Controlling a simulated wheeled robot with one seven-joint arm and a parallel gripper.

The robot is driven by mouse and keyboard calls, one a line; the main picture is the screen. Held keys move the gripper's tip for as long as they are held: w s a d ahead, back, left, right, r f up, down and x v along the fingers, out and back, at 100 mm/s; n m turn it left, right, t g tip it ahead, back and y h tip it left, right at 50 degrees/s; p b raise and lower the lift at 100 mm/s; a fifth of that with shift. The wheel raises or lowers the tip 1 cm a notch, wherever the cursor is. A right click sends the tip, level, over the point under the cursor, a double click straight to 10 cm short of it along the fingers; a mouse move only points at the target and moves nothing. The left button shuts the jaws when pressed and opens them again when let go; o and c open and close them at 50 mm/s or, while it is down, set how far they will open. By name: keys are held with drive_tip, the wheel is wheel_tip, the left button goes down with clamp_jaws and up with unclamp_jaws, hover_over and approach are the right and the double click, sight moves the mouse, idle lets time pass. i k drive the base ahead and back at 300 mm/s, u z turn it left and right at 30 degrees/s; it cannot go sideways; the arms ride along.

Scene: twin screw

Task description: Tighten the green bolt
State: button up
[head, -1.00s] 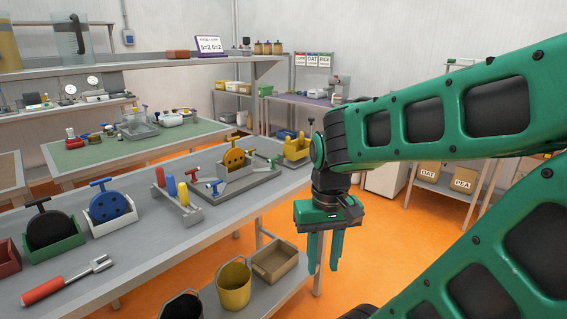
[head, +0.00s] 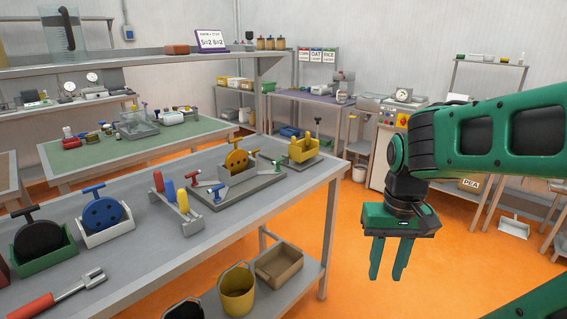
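A small green-topped bolt (head: 277,165) sits at the right side of a grey fixture (head: 240,192) on the near workbench. A blue-topped bolt (head: 217,190) and red-topped bolts (head: 195,175) are also at the fixture. The bolts are small, and I cannot tell how deep the green one sits. My gripper (head: 390,270) hangs fingers down, open and empty, to the right of the bench over the orange floor. It is well apart from the green bolt.
A yellow holder (head: 303,149) stands just right of the fixture. A rack with red, blue and yellow cylinders (head: 175,200) stands left. Blue (head: 103,215) and black (head: 40,238) discs and a red-handled tool (head: 60,294) are further left. Buckets (head: 237,290) stand on the lower shelf.

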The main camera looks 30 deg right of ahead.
sight(278, 162)
drive_tip(key=i, duration=1)
